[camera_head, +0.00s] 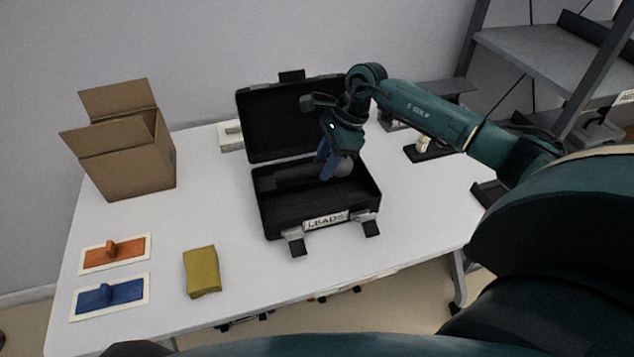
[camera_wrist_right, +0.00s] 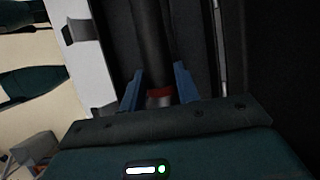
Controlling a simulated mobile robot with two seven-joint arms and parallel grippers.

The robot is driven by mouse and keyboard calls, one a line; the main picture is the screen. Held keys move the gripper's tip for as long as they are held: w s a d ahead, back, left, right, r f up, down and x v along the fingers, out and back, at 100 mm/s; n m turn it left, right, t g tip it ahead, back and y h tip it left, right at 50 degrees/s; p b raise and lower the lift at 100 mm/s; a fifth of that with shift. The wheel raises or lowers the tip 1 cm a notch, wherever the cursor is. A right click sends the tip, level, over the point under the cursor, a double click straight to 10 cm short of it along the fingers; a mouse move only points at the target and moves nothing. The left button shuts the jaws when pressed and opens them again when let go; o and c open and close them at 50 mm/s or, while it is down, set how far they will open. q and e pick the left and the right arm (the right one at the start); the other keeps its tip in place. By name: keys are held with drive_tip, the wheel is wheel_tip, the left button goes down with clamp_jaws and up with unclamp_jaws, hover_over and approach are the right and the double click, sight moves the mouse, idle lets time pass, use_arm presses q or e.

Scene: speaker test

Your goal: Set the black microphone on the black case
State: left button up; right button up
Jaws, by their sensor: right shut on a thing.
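The black microphone (camera_head: 292,177) lies lengthwise over the lower half of the open black case (camera_head: 324,209), its grey round head to the right. I cannot tell whether it touches the case floor. My right gripper (camera_head: 327,168) reaches down over the case, its blue fingers around the microphone near the head. In the right wrist view the gripper (camera_wrist_right: 158,88) is shut on the microphone (camera_wrist_right: 152,40), with a red band (camera_wrist_right: 160,93) between the fingers. The case lid (camera_head: 287,122) stands open at the back. My left gripper is not in view.
A cardboard box (camera_head: 135,160) stands at the back left. An orange float (camera_head: 114,252), a blue float (camera_head: 108,296) and a yellow sponge (camera_head: 201,271) lie at the front left. A dark shelf (camera_head: 560,60) stands behind the table on the right.

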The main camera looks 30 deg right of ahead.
drive_tip(key=shift+f, duration=3.3)
drive_tip(key=o, duration=0.8)
drive_tip(key=v, duration=1.2)
drive_tip(key=shift+r+b, duration=0.2)
drive_tip(key=shift+b, duration=0.15)
